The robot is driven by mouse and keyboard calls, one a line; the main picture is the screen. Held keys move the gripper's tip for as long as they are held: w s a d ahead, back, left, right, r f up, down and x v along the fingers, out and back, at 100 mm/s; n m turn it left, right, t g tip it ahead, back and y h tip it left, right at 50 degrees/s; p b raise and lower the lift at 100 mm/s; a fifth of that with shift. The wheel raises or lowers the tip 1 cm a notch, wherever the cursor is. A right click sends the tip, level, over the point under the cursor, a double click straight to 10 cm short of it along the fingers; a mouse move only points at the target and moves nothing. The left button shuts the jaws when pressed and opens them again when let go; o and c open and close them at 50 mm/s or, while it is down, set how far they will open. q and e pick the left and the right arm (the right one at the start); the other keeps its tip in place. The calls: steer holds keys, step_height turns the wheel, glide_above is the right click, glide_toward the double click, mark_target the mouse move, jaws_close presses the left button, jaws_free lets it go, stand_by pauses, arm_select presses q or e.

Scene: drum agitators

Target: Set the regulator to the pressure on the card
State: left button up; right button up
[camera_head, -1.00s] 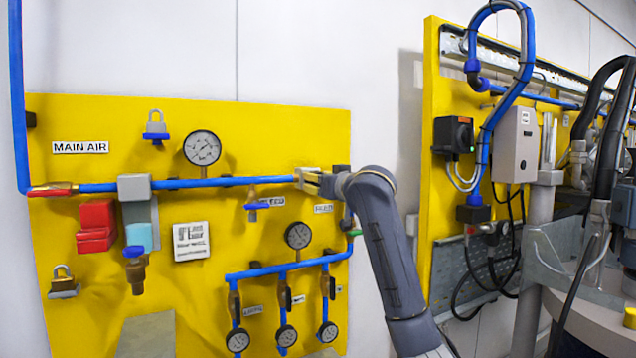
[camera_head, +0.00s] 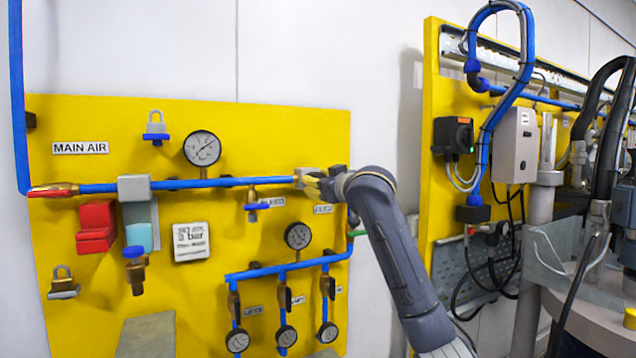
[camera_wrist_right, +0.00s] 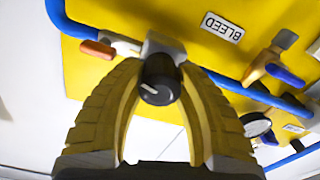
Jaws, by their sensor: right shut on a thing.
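The regulator is a grey block (camera_head: 302,177) at the right end of the upper blue pipe; it also shows in the wrist view (camera_wrist_right: 163,43). Its black knob (camera_wrist_right: 158,82) has a white mark and sits between the yellow fingers of my right gripper (camera_wrist_right: 160,92), which is shut on it. In the head view my right gripper (camera_head: 322,184) hides the knob. The white card (camera_head: 191,242) shows a number and "bar"; the digit is blurred. A large gauge (camera_head: 202,148) sits above the pipe and a darker gauge (camera_head: 298,236) below the regulator. My left gripper is not in view.
On the yellow board (camera_head: 80,125) are a red block (camera_head: 96,226), a padlock (camera_head: 63,282), a bleed valve (camera_head: 252,205) and several small gauges along the bottom. A second yellow panel with a grey box (camera_head: 515,145) and hoses stands at the right.

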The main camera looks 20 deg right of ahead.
steer(key=shift+f+n, duration=0.25)
steer(key=shift+n, duration=1.35)
steer(key=o, duration=1)
steer(key=shift+w, duration=0.1)
steer(key=o, duration=0.4)
steer(key=shift+r, duration=0.15)
steer(key=shift+c, duration=0.2)
steer(key=s+d, duration=0.2)
steer(key=s, duration=1)
steer(key=shift+d, duration=0.15)
